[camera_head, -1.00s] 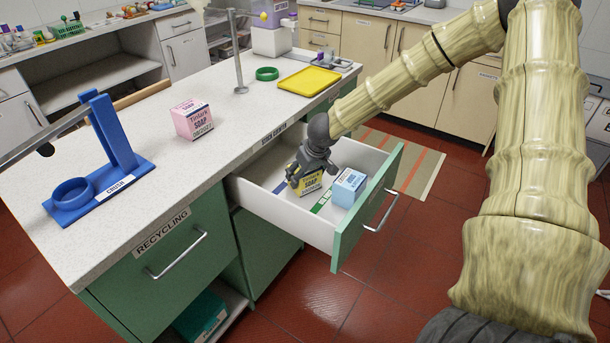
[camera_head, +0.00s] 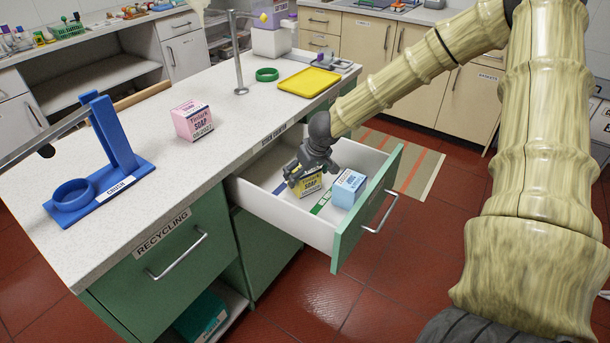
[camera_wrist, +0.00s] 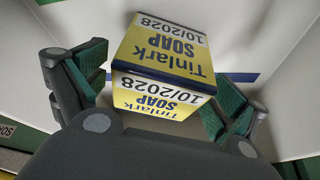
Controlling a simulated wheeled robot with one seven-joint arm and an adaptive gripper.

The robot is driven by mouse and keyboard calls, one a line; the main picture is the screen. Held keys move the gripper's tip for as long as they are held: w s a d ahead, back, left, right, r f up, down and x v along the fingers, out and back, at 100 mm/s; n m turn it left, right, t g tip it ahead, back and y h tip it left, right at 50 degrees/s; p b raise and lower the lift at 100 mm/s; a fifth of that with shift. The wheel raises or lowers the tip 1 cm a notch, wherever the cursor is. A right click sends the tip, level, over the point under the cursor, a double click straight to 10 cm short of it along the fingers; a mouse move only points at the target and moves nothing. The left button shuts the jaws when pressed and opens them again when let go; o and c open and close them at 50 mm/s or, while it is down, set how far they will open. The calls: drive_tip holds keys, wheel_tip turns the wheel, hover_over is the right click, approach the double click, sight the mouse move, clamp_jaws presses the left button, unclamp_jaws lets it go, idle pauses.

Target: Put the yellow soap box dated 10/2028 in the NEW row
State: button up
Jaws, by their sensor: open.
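The yellow soap box (camera_head: 311,184) stands in the open white drawer, and in the wrist view the yellow box (camera_wrist: 160,62) reads Tinlark SOAP 10/2028. My gripper (camera_head: 303,181) is down in the drawer over it. In the wrist view my gripper (camera_wrist: 155,95) is open, with one green-padded finger on each side of the box and a gap visible at the sides. A blue soap box (camera_head: 349,187) stands to the right in the same drawer. Blue and green strips mark the drawer floor; the word NEW cannot be read.
The drawer (camera_head: 285,217) has white walls around the boxes and a green front. A metal post (camera_head: 237,60) rises from the counter.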

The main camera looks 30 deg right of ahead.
drive_tip(key=p+v, duration=0.2)
drive_tip(key=v, duration=0.9)
drive_tip(key=shift+s+a+p, duration=0.1)
drive_tip(key=shift+p, duration=0.25)
